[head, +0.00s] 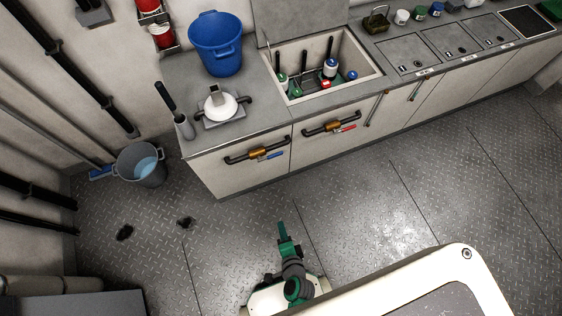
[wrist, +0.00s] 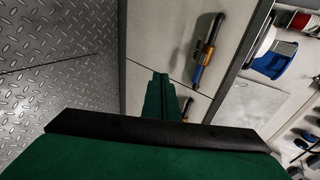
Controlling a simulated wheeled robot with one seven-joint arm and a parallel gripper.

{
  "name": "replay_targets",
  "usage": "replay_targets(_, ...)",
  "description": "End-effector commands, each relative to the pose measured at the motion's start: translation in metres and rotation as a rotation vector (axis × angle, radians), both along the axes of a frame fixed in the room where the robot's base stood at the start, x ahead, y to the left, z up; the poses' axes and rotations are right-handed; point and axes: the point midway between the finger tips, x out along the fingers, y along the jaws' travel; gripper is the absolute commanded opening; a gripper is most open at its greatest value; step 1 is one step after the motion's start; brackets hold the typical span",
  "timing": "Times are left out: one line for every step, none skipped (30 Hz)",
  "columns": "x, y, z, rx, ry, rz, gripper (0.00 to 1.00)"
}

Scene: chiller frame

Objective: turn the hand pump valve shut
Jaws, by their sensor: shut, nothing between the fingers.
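Two pipe valves sit on the cabinet front, each with a brass body on a dark pipe. The left valve (head: 257,153) has a blue lever (head: 271,156), and the right valve (head: 327,127) has a red lever (head: 347,128). Both levers lie roughly along their pipes. I cannot tell from labels which is the hand pump's. The blue-lever valve also shows in the wrist view (wrist: 204,55); another valve is partly hidden behind my fingers. My gripper (head: 282,228) is shut and empty, over the floor in front of the cabinet, apart from both valves.
A white domed device (head: 219,106) and a blue bucket (head: 215,45) stand on the counter. A sink (head: 372,72) holds bottles. A grey bucket (head: 141,165) stands on the floor at left. The metal floor before the cabinet is mostly clear, with dark spots at left.

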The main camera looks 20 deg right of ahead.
Motion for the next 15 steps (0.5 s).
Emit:
replay_targets(0.017,-0.009,-0.018,0.122,-0.007,-0.074,0.0)
replay_targets(0.025,-0.012,-0.027,0.2,-0.011,-0.117,0.0)
replay_targets(0.036,-0.017,-0.038,0.306,-0.019,-0.174,0.0)
replay_targets(0.045,-0.02,-0.045,0.386,-0.026,-0.214,0.0)
replay_targets(0.055,-0.024,-0.052,0.466,-0.036,-0.255,0.0)
replay_targets(0.067,-0.03,-0.059,0.572,-0.05,-0.309,0.0)
replay_targets(0.078,-0.034,-0.063,0.652,-0.063,-0.348,0.0)
replay_targets(0.088,-0.039,-0.066,0.731,-0.076,-0.384,0.0)
replay_targets(0.101,-0.045,-0.069,0.834,-0.096,-0.428,0.0)
replay_targets(0.111,-0.051,-0.07,0.907,-0.113,-0.461,0.0)
replay_targets(0.121,-0.056,-0.07,0.978,-0.129,-0.49,0.0)
replay_targets(0.133,-0.063,-0.07,1.067,-0.149,-0.522,0.0)
replay_targets(0.141,-0.068,-0.068,1.127,-0.165,-0.544,0.0)
replay_targets(0.148,-0.073,-0.067,1.184,-0.179,-0.562,0.0)
replay_targets(0.157,-0.078,-0.065,1.251,-0.197,-0.583,0.0)
